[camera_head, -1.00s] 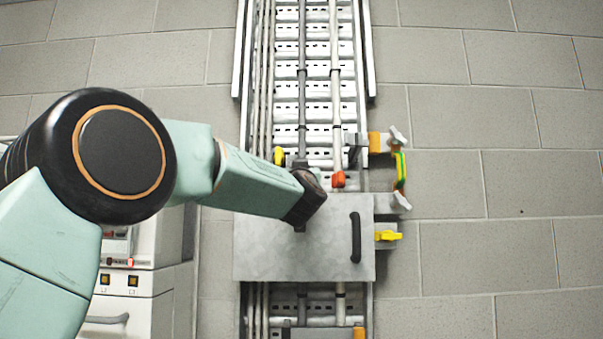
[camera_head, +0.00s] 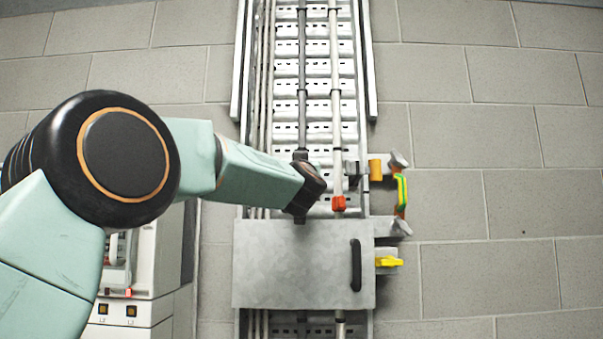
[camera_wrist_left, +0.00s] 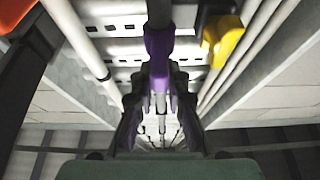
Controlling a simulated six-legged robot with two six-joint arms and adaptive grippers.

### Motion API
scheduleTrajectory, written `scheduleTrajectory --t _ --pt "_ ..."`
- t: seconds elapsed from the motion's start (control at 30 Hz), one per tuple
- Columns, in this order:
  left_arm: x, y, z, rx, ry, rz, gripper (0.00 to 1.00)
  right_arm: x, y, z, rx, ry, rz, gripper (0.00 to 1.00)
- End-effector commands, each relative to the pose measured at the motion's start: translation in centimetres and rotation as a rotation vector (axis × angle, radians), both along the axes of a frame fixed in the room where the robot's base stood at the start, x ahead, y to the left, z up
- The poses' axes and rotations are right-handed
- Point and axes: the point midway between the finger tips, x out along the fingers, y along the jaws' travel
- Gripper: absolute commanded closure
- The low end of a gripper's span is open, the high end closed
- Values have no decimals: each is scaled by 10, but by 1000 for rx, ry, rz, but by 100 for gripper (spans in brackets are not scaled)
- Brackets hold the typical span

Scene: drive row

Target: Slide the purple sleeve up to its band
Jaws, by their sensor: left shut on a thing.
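The purple sleeve (camera_wrist_left: 159,50) is around a pipe in the left wrist view. My left gripper (camera_wrist_left: 158,92) is shut on it, with one dark finger on each side. In the head view my left gripper (camera_head: 305,187) is at the dark grey pipe (camera_head: 302,115), just above the metal cover plate. It hides the sleeve there. A dark band (camera_head: 302,92) is on that pipe, higher up and apart from the gripper; I cannot tell if it is the sleeve's band. My right gripper is not in view.
A white pipe (camera_head: 336,130) with a red clip (camera_head: 339,203) runs close on the right. The cover plate (camera_head: 290,270) is below. An orange block (camera_head: 375,170) and a yellow-green loop (camera_head: 402,192) stand at the right. The pipe above the gripper looks clear.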

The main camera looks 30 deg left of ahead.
Motion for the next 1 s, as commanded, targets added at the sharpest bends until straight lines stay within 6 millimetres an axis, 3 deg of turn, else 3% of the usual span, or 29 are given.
scheduleTrajectory --t 0.03,0.2,0.67,0.7,0.93,1.0 --pt "0 1 18 -2 -4 2 100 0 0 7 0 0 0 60" --pt "0 1 37 -3 -2 2 100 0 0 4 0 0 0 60" --pt "-2 1 50 1 -8 0 100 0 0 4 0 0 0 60" --pt "-2 1 50 1 -9 1 83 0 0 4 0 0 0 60" --pt "-1 0 49 0 -5 -1 64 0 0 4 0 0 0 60" --pt "-1 0 48 1 -4 -1 62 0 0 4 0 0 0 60"
